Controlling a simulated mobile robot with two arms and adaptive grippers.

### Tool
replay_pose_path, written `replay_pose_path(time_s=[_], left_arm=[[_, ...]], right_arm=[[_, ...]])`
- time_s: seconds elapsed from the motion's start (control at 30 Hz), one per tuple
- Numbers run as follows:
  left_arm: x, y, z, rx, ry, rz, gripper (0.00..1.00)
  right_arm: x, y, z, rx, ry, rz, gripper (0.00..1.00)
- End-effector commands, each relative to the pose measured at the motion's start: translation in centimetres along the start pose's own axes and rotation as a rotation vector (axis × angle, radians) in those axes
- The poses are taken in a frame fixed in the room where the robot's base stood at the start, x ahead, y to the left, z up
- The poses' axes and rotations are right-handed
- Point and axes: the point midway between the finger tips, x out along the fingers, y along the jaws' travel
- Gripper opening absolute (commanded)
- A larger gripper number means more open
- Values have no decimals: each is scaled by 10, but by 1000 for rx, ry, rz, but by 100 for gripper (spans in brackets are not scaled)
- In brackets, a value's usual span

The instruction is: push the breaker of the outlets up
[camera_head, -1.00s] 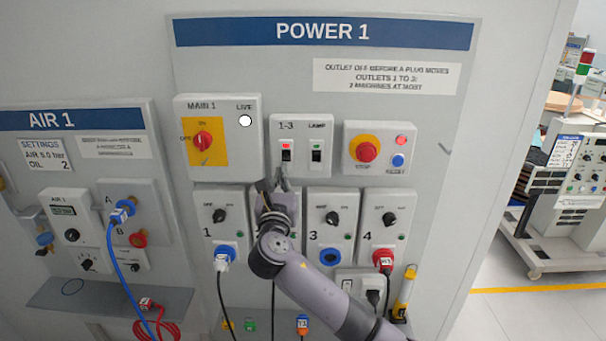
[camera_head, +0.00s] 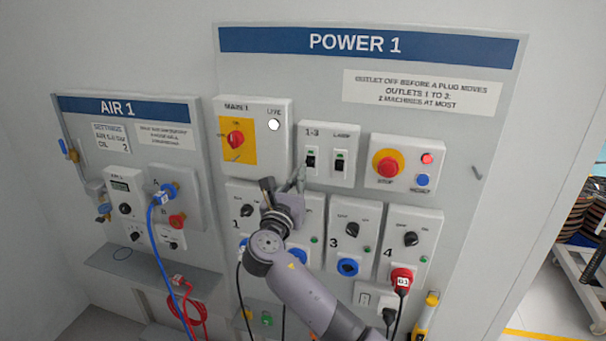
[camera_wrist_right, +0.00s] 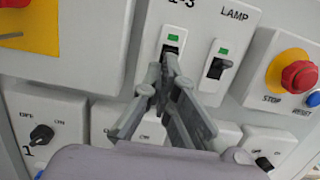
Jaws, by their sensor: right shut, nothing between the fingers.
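The outlets breaker marked 1-3 (camera_head: 311,161) is the left switch on a white box in the middle of the POWER 1 panel. In the right wrist view this breaker (camera_wrist_right: 171,49) shows a green window above a dark slot, and my fingertips cover its lower part. My right gripper (camera_head: 297,181) is shut and empty, with its tips just below the breaker. In the right wrist view the gripper (camera_wrist_right: 166,68) points up at the switch; I cannot tell if it touches. My left gripper is not in view.
The lamp breaker (camera_wrist_right: 216,68) sits close to the right, also with a green window. The red stop button (camera_head: 386,165) and blue reset button (camera_head: 423,180) are further right. The main switch (camera_head: 235,139) is to the left. Outlet boxes with knobs lie below.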

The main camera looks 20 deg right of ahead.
Motion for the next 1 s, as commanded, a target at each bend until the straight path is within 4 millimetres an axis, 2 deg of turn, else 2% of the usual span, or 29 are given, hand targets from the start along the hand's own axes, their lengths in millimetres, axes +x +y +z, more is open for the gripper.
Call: replay_pose_path(time_s=[0.2,0.43,0.6,0.93,1.0], left_arm=[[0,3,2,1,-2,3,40],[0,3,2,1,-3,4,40],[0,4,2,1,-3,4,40],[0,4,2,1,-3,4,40],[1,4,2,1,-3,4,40]], right_arm=[[-49,-4,0,6,1,2,0],[-88,-8,2,7,0,-1,0],[-99,-10,2,6,-1,-4,0],[-100,-10,2,7,-1,-4,0],[-100,-9,-5,11,10,1,0]])
